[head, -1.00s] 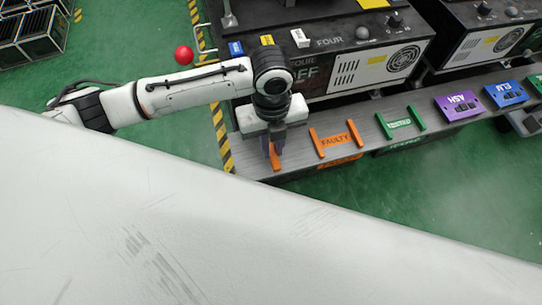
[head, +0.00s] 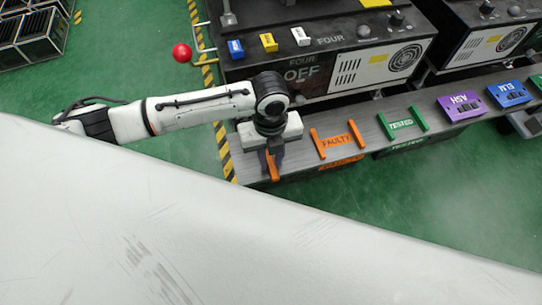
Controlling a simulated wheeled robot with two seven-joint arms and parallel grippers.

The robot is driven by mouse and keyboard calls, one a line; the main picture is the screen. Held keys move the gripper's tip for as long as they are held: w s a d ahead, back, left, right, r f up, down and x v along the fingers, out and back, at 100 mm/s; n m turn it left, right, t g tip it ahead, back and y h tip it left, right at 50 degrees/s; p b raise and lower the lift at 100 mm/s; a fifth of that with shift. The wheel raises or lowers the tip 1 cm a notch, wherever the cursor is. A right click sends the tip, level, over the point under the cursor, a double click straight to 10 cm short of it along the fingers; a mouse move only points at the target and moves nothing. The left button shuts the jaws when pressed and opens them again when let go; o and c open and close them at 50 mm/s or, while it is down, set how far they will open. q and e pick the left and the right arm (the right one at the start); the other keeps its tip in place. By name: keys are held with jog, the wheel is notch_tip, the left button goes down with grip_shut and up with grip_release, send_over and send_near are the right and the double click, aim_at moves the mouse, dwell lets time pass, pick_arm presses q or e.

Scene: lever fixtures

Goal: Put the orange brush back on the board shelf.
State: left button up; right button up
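No orange brush can be made out for certain. A narrow orange piece (head: 273,167) shows at the fingers of my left gripper (head: 270,160), over the left end of the long grey shelf (head: 365,137). It resembles the side bars of the orange FAULTY holder (head: 337,141) to its right, and I cannot tell whether it is a brush or a holder bar. The gripper points down, and its arm hides much of the area around it. Whether the fingers are open or shut is unclear. My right gripper is not in view.
A green TESTED holder (head: 402,124), a purple ASH plate (head: 461,105) and a blue ELM plate (head: 508,94) sit farther right along the shelf. Blue (head: 236,49), yellow (head: 268,43) and white (head: 300,36) blocks are on the dark machine behind. A red ball (head: 181,53) stands at left.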

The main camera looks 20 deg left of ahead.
aim_at(271, 162)
pick_arm(q)
jog(key=shift+o, duration=0.9)
notch_tip(271, 162, up, 12)
jog(key=p, duration=0.2)
jog(key=shift+w, duration=0.1)
